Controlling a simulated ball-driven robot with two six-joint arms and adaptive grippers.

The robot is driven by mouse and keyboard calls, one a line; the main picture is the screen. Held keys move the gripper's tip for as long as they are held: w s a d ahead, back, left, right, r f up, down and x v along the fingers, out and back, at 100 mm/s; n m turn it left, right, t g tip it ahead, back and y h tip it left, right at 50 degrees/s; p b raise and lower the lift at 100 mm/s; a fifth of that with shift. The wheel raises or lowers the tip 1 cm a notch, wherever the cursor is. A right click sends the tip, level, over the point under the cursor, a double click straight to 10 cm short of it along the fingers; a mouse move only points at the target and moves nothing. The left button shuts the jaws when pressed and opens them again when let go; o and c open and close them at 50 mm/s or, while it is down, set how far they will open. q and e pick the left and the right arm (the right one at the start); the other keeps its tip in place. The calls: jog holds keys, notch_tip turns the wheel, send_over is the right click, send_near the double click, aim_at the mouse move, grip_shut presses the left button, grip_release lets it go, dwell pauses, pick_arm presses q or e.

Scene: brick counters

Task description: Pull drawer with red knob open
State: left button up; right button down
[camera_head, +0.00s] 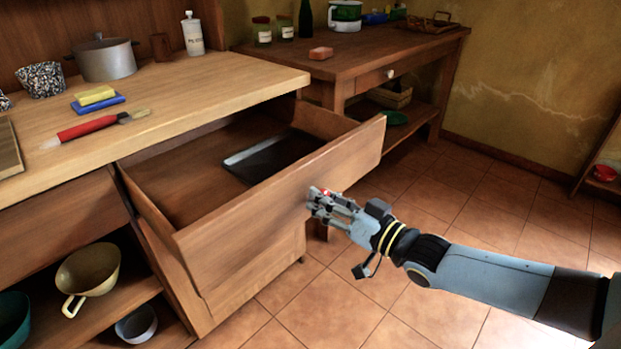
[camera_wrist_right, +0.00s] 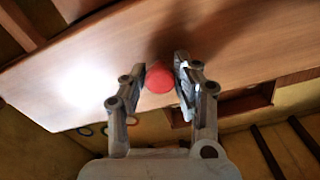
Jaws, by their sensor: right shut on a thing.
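The wooden drawer (camera_head: 285,208) under the counter stands pulled well out, with its inside showing from above. A dark flat tray (camera_head: 272,156) lies in it. The red knob (camera_wrist_right: 159,78) sits on the drawer front, between the fingers of my right gripper (camera_wrist_right: 160,80) in the right wrist view. In the head view my right gripper (camera_head: 322,202) is at the drawer front, shut on the knob, and only a little red shows between the fingers. My left gripper is not in view.
The counter (camera_head: 200,98) above holds a pot (camera_head: 104,59), a red-handled brush (camera_head: 95,128) and sponges (camera_head: 95,96). Bowls (camera_head: 90,270) stand on the shelf below left. A second table (camera_head: 370,45) stands behind. The tiled floor before the drawer is clear.

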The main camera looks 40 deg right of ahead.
jog(key=shift+s, duration=0.6)
jog(key=c, duration=1)
grip_release()
jog(key=s+d, duration=0.1)
jog(key=s, duration=1.1)
jog(key=shift+w, duration=0.1)
